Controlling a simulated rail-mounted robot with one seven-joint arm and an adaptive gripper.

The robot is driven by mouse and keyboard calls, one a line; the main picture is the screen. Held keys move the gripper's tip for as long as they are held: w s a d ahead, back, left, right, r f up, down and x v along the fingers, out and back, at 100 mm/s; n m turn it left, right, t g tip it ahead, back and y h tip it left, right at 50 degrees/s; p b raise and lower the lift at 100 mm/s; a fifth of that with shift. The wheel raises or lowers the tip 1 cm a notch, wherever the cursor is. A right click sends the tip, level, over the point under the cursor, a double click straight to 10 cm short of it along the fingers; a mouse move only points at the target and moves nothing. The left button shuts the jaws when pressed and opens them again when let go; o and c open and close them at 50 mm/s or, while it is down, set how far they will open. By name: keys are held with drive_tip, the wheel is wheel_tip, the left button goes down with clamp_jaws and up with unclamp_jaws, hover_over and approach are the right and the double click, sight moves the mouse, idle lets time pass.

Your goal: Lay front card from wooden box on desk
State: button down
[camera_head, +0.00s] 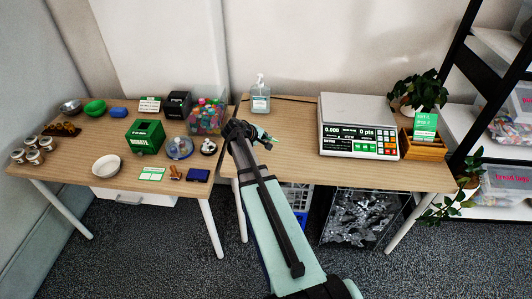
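The wooden box (421,151) stands at the right end of the right desk (295,168), beside the scale. A green card (425,124) with white print stands upright in it, rising above the rim. Whether more cards are behind it cannot be told. My gripper (268,138) is over the left part of the right desk, well left of the box and apart from it. Its fingers are small and dark in this view, so open or shut cannot be made out. No held object shows.
A white scale (358,128) stands between my gripper and the box. A sanitizer bottle (260,94) is behind my gripper. A potted plant (416,89) stands behind the box. The desk's front strip is clear. The left desk (85,155) holds bowls, jars and a green box (145,137).

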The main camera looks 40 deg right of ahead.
drive_tip(key=shift+f+b, duration=1.2)
drive_tip(key=shift+f, duration=1.2)
drive_tip(key=c, duration=1.5)
unclamp_jaws()
drive_tip(key=shift+p+v, duration=0.95)
drive_tip(key=shift+v, duration=3.1)
drive_tip(key=shift+r, duration=0.1)
